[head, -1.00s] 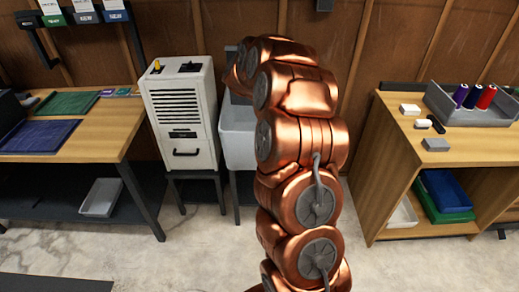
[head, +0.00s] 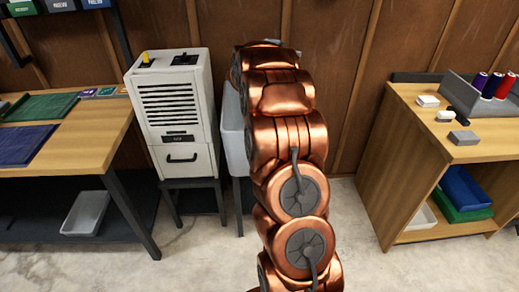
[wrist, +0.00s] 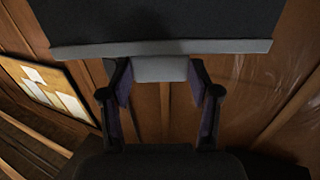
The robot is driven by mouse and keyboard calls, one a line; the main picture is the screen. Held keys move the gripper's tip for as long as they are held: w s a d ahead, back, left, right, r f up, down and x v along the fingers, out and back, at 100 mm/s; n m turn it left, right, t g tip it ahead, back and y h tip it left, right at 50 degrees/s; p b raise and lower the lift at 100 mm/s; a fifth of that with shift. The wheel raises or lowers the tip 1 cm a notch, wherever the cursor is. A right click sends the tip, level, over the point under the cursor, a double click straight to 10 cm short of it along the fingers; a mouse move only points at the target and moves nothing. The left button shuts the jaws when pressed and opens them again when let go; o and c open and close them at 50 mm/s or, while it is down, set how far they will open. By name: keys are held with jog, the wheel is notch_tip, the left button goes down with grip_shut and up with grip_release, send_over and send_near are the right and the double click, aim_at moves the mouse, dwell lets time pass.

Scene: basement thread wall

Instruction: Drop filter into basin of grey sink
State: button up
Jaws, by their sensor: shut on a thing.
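The filter (wrist: 160,22), a wide dark panel with a pale grey edge, fills the top of the wrist view. My gripper (wrist: 160,75) is shut on it, with a finger on each side of a light grey part below that edge. In the head view my copper arm hides the gripper and the filter. The grey sink (head: 234,138) stands by the back wall, just right of the white dehumidifier. My arm covers most of it, and only its left side shows. I cannot tell how the filter lies over the basin.
The white dehumidifier (head: 176,113) on a dark stand is close left of the sink. A workbench (head: 100,135) with green and blue mats is at left. A wooden shelf unit (head: 400,150) with a grey thread tray (head: 476,106) is at right. Floor between is clear.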

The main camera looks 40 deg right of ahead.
notch_tip(320, 180, down, 10)
jog(key=w+b, duration=0.1)
jog(key=b, duration=0.6)
jog(key=shift+f, duration=0.1)
jog(key=o, duration=1.1)
jog(key=shift+o, duration=0.2)
jog(key=v, duration=1.2)
jog(key=shift+w+a, duration=0.1)
